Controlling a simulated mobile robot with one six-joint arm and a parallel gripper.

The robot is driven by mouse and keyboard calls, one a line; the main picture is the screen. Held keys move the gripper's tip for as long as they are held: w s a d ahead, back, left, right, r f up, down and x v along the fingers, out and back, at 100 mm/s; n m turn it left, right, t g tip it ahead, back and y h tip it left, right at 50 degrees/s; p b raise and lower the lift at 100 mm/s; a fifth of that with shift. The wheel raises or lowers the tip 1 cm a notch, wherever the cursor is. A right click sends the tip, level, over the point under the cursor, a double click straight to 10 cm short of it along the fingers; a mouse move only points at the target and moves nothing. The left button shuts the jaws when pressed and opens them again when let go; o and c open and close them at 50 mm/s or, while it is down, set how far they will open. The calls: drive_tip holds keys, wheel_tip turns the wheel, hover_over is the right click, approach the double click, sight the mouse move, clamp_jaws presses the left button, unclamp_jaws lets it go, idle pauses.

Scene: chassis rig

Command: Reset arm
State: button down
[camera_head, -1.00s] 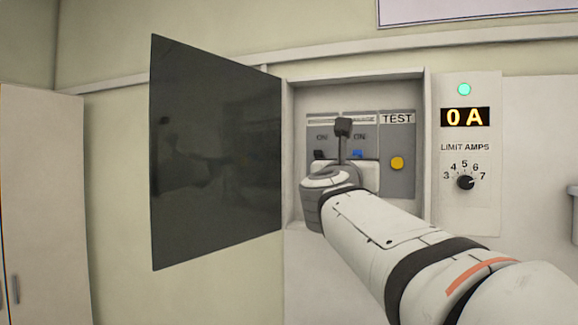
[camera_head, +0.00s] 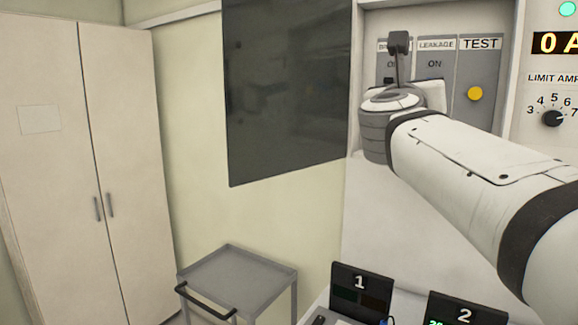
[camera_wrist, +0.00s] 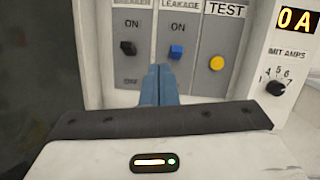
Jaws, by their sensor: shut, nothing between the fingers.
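My gripper (camera_wrist: 158,74) shows in the wrist view as two blue fingers, closed together and empty. The fingertips point at the switch panel, just below the blue leakage switch (camera_wrist: 176,52); I cannot tell whether they touch the panel. The black breaker switch (camera_wrist: 128,48) is left of them, between its ON and OFF marks. The yellow TEST button (camera_wrist: 216,63) is to the right.
The dark box door (camera_head: 287,90) stands open to the left. The limit amps dial (camera_head: 553,118) and the 0 A display (camera_head: 558,43) are right of the box. Below are a grey cart (camera_head: 238,280), units marked 1 (camera_head: 360,284) and 2 (camera_head: 465,312), and a cabinet (camera_head: 60,170) at left.

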drive_tip(key=s+a+f+n+g+y, duration=0.1)
drive_tip(key=a+f+n+y, duration=0.3)
drive_tip(key=f+n, duration=0.45)
drive_tip(key=a+f+n+g+y, duration=0.1)
drive_tip(key=a+f+n+y, duration=0.4)
drive_tip(key=f+n, duration=0.3)
drive_tip(key=s+a+f+n+g+y, duration=0.15)
drive_tip(key=a+f+n+y, duration=0.25)
drive_tip(key=f+n, duration=0.45)
drive_tip(key=s+d+f+n+g+h, duration=0.2)
drive_tip(key=s+f+n+g, duration=0.8)
drive_tip(key=s+f+n, duration=0.5)
wheel_tip(320, 180, down, 6)
drive_tip(key=shift+s+d+r, duration=0.2)
drive_tip(key=shift+s+d, duration=0.45)
drive_tip(key=shift+s, duration=0.45)
